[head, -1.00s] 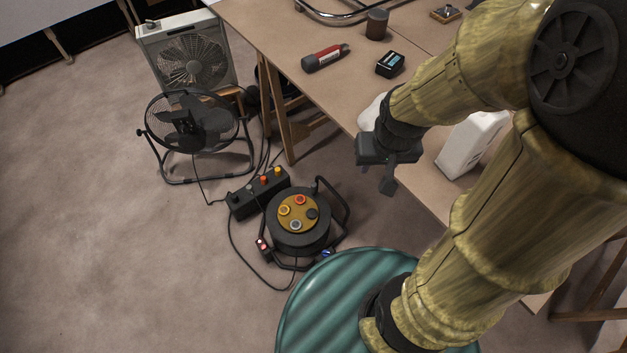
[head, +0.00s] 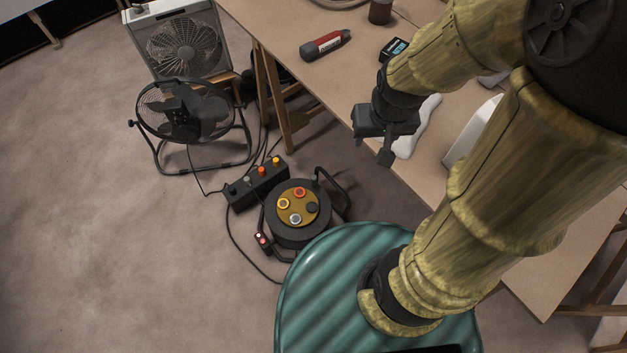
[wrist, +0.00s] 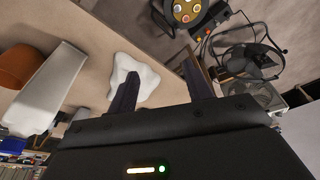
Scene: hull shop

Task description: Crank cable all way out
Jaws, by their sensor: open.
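The black cable reel (head: 270,219) stands on the floor left of the table, with a yellow round face carrying several coloured sockets. It also shows at the top of the wrist view (wrist: 187,12). A black handle frame curves around its right side; the lower right part is hidden behind my green base. A dark cable runs from the reel area across the floor. My gripper (head: 373,150) is open and empty, up by the table's left edge, above and to the right of the reel and apart from it. Its two fingers (wrist: 163,88) show in the wrist view.
A black control box (head: 257,187) with coloured knobs sits against the reel's upper left. A black floor fan (head: 186,112) and a white box fan (head: 183,45) stand behind. The table (head: 283,22) holds a red-black tool (head: 325,45) and a white cloth-like thing (head: 419,128). Floor at left is clear.

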